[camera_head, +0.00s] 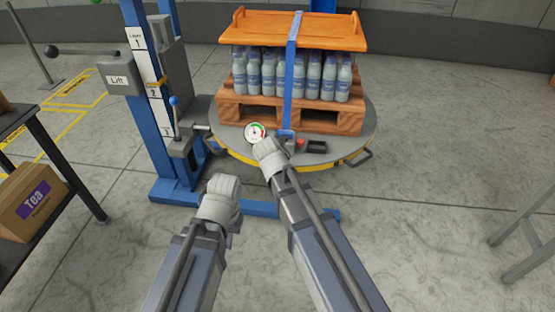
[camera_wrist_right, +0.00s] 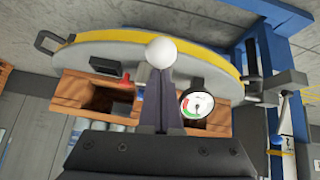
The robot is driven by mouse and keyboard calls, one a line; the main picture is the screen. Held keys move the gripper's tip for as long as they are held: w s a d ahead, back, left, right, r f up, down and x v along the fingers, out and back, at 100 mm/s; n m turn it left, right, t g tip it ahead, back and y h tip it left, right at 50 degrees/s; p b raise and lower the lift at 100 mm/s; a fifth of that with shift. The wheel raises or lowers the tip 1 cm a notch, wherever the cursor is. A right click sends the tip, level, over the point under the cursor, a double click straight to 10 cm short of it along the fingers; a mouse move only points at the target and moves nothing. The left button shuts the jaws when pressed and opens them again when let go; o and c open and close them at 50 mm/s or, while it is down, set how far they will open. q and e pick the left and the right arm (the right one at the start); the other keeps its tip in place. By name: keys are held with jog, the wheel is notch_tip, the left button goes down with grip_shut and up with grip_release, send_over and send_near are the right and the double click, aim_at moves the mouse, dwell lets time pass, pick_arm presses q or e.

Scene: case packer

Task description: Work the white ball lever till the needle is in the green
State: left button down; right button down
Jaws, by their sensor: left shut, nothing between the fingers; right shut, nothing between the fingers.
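The white ball (camera_wrist_right: 161,53) of the lever shows in the right wrist view just beyond my right gripper's fingertips (camera_wrist_right: 159,72). I cannot tell whether they touch. In the head view my right gripper (camera_head: 268,148) is over the front edge of the round turntable and the ball is not distinguishable. The gauge (camera_head: 256,132) is right beside it, with a white face and a green and red arc; it also shows in the right wrist view (camera_wrist_right: 197,103). Its needle looks outside the green, but is small. My left gripper (camera_head: 223,187) is shut, in front of the turntable.
A pallet (camera_head: 290,115) of bottles with an orange top (camera_head: 295,30) and blue strap stands on the turntable (camera_head: 230,140).

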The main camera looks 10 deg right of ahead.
jog(key=r+p, duration=0.1)
jog(key=w+r+p, duration=0.1)
jog(key=r+p, duration=0.1)
jog(key=r, duration=0.1)
jog(key=shift+w, duration=0.25)
jog(key=s+a+r+p, duration=0.2)
jog(key=s+r+p, duration=0.3)
jog(key=s, duration=0.2)
jog(key=shift+s+a+r+p, duration=0.2)
jog(key=shift+s+a+p, duration=0.05)
jog(key=shift+a+p, duration=0.15)
jog(key=s+a+f+n+g+y, duration=0.1)
jog(key=s+f+n+g, duration=0.15)
jog(key=s, duration=0.35)
jog(key=s+a+f+n+g, duration=0.1)
jog(key=s+a+n+g, duration=0.15)
jog(key=s, duration=0.35)
jog(key=s+a+f+n+g+y, duration=0.1)
jog(key=s+f+g, duration=0.15)
jog(key=s, duration=0.35)
notch_tip(320, 180, up, 17)
jog(key=p, duration=1.6)
